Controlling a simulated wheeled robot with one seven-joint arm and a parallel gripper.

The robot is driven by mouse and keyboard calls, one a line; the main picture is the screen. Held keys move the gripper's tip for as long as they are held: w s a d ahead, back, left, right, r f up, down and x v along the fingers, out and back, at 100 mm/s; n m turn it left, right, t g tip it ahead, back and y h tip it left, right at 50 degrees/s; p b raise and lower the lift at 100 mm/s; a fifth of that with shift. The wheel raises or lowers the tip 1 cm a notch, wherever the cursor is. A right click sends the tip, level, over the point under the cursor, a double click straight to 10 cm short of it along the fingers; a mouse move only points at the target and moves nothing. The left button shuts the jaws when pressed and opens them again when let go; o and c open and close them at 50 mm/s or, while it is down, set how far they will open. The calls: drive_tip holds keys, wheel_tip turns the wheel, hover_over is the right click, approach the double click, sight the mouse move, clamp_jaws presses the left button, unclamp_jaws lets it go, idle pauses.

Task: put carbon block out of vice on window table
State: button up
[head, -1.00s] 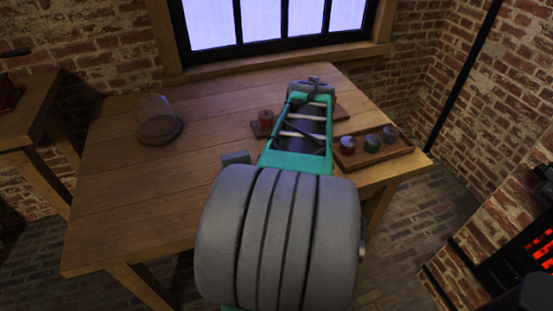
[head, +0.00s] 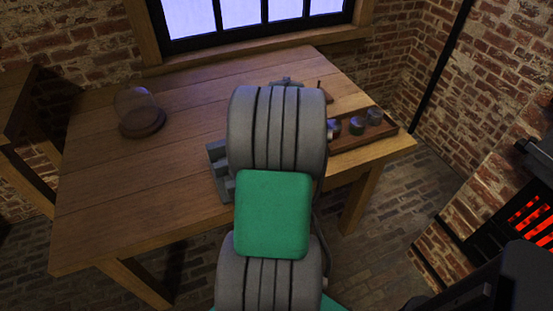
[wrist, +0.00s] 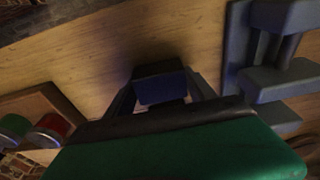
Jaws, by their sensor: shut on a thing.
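The carbon block (wrist: 158,82) is a dark block between my gripper's fingers (wrist: 160,95) in the wrist view. My gripper is shut on it, over the wooden table top. The exact gap to the table cannot be told. The grey vice (wrist: 262,80) stands to the right in the wrist view, apart from the block. In the head view, part of the vice (head: 216,168) shows left of my arm, which hides my gripper and the block. The window table (head: 110,190) is a plank-topped wooden table below the window.
A glass dome on a dark base (head: 141,122) stands at the table's left. A wooden tray (head: 350,141) with several small jars lies at the right; its corner (wrist: 45,100) shows left in the wrist view.

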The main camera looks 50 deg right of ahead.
drive_tip(key=o, duration=1.6)
wheel_tip(320, 180, up, 12)
drive_tip(key=s, duration=0.2)
drive_tip(key=w+a+n, duration=0.1)
drive_tip(key=w+a, duration=0.3)
drive_tip(key=a, duration=0.4)
drive_tip(key=w+a+n, duration=0.2)
drive_tip(key=w+a, duration=0.1)
drive_tip(key=a, duration=0.6)
drive_tip(key=s+a+f+n, duration=0.1)
drive_tip(key=s+a, duration=0.1)
drive_tip(key=a, duration=0.8)
drive_tip(key=s+a+f+n+y, duration=0.1)
drive_tip(key=s+a+f+n, duration=0.1)
drive_tip(key=a, duration=0.7)
drive_tip(key=shift+a+t+p, duration=0.3)
drive_tip(key=shift+a+p, duration=0.1)
drive_tip(key=shift+p, duration=0.05)
drive_tip(key=shift+s, duration=0.1)
